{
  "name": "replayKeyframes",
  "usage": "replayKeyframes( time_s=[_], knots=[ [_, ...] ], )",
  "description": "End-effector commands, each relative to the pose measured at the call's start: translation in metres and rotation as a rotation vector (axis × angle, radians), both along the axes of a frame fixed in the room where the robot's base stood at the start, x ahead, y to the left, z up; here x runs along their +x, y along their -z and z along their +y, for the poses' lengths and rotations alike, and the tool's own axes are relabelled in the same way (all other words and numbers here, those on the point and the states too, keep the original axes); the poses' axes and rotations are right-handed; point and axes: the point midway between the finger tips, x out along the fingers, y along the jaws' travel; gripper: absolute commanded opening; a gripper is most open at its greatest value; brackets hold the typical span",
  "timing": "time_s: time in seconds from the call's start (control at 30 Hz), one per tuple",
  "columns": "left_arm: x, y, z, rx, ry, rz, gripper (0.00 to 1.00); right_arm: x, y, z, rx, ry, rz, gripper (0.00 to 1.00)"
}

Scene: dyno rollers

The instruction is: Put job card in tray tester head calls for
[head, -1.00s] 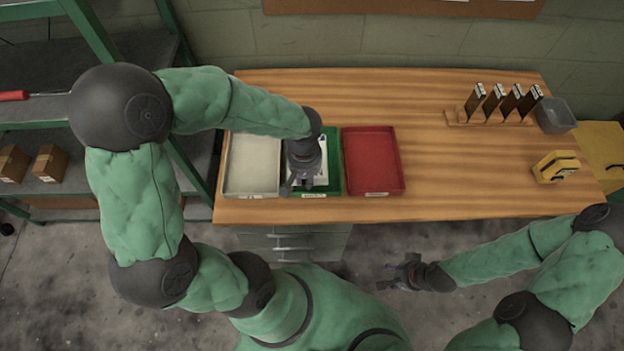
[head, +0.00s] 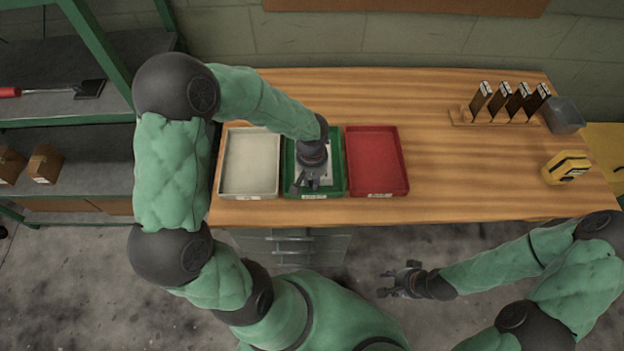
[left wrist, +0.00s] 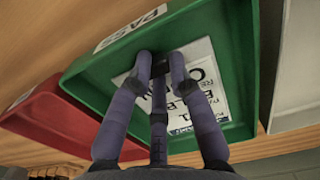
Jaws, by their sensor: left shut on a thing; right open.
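The white job card (head: 328,174) with printed black text is at the green tray (head: 341,190), under my left gripper (head: 312,184). In the left wrist view the card (left wrist: 206,82) lies flat or nearly flat within the tray's rim; whether it touches the floor I cannot tell. My left gripper (left wrist: 160,70) is shut on the card at a small dark part, and its fingers hide some of the print. The green tray (left wrist: 100,70) carries a label reading "PASS" (left wrist: 130,28). My right gripper (head: 390,281) is open and empty, in front of the bench.
A pale grey tray (head: 250,162) stands left of the green one and a red tray (head: 378,160) right of it. A yellow device (head: 567,168), a rack of dark upright pieces (head: 508,103) and a grey bin (head: 565,115) stand at the bench's right. The middle right is clear.

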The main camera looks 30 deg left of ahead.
Motion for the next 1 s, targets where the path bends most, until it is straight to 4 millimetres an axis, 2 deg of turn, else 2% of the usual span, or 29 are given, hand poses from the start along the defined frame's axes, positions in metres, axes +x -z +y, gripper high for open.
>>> replayKeyframes(
  time_s=[0.2,0.23,0.3,0.77,1.0],
  knots=[
    [0.0,0.004,0.0,0.0,0.0,0.0,0.0,0.0,0.004,0.0,0.0,0.0,-0.001,0.44],
    [0.0,0.003,0.0,0.0,0.0,0.0,0.26,0.0,0.003,0.0,0.0,0.0,0.0,0.44],
    [0.0,0.002,0.0,0.0,0.0,0.0,0.44,0.0,0.003,0.0,0.0,0.0,0.0,0.44],
    [0.0,-0.004,0.0,0.0,0.0,0.0,0.44,0.0,-0.003,0.0,0.0,0.0,0.0,0.44],
    [0.001,-0.049,0.0,0.0,0.0,-0.004,0.44,0.0,-0.023,0.0,0.0,0.0,0.0,0.44]
  ],
)
